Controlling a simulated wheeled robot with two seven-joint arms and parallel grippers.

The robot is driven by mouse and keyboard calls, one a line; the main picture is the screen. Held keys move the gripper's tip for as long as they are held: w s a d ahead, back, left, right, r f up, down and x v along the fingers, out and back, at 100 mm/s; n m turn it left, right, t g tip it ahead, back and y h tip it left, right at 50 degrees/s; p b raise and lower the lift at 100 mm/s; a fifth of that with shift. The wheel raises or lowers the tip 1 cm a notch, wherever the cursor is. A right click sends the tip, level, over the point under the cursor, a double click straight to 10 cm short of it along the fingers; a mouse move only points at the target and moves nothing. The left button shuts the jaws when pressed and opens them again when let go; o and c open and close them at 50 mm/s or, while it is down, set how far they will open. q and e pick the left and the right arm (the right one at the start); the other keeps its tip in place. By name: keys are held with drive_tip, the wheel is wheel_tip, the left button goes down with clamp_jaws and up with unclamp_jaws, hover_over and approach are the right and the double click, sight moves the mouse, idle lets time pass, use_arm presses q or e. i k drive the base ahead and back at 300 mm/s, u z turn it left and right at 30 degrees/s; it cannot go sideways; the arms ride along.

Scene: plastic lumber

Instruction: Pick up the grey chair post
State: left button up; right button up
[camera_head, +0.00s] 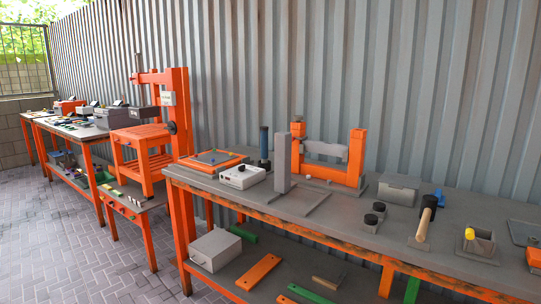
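A grey rectangular post (282,165) stands upright on the workbench (345,222), near the middle of the head view. It looks like the grey chair post. Its foot is beside a flat grey base or frame (303,201) lying on the bench; I cannot tell whether the two are joined. An orange frame with a grey crosspiece (355,158) stands just behind and to the right of the post. Neither of my grippers shows in the view.
A white control box (242,177) and an orange-edged plate (212,160) lie left of the post. A grey box (398,188), black round pieces, a mallet (424,222) and a grey holder (480,242) are to the right. An orange press (160,120) stands at left.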

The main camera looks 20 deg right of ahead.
sight(283, 140)
drive_tip(key=i, duration=1.5)
drive_tip(key=u, duration=1.55)
drive_tip(key=i, duration=1.55)
drive_tip(key=z, duration=2)
